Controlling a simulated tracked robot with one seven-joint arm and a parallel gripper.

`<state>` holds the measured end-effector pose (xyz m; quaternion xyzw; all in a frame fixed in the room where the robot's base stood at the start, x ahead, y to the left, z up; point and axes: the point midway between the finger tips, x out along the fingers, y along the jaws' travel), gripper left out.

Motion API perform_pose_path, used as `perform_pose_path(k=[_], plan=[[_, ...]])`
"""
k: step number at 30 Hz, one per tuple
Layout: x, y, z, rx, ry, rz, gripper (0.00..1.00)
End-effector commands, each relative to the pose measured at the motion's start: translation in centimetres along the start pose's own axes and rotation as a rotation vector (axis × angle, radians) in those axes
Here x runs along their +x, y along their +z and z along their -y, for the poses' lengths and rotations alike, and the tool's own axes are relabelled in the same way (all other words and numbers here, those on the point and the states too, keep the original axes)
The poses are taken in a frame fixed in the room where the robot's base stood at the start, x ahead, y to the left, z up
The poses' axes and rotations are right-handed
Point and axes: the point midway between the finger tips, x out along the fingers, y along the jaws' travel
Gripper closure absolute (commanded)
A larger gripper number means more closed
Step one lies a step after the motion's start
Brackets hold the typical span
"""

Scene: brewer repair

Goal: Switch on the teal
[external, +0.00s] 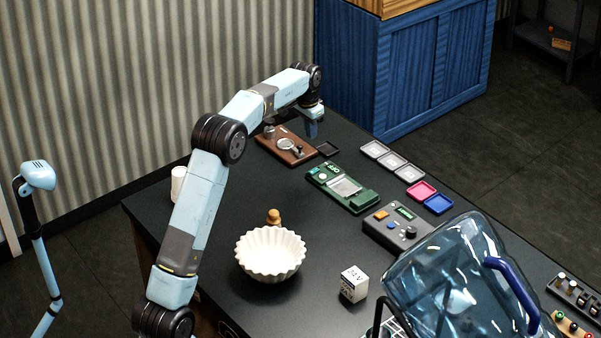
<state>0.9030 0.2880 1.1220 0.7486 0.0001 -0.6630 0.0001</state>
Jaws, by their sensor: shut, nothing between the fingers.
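My gripper (311,130) points down at the far end of the dark table, above and close to the brown board and a small dark square pad. It is shut and holds nothing. A green device (357,200) with a pale plate lies on the table, nearer the camera than my gripper. A small light teal-looking spot (315,171) shows at its upper left corner, too small to tell whether it is a switch. A grey control box (376,232) with an orange button, a blue button and a dark knob stands beside it. No other clearly teal thing shows.
The brown board (286,147) carries round metal parts. Grey, pink (421,191) and blue (438,204) trays line the far right edge. A white fluted bowl (270,254), a white cube (354,284) and a large blue transparent jug (445,280) stand nearer.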

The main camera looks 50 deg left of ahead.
Motion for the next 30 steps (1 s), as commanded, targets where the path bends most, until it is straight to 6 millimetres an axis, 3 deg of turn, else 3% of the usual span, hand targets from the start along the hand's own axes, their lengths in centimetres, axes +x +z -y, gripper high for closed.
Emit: perform_pose_path(k=[3, 14, 20, 30], plan=[[0.0, -0.8, 0.0, 0.0, 0.0, -0.001, 1.0], [0.4, -0.8, 0.0, 0.0, 0.0, 0.0, 1.0], [2.7, -0.7, 0.0, 0.0, 0.001, 0.002, 1.0], [8.8, -0.7, 0.0, 0.0, 0.001, 0.001, 1.0]])
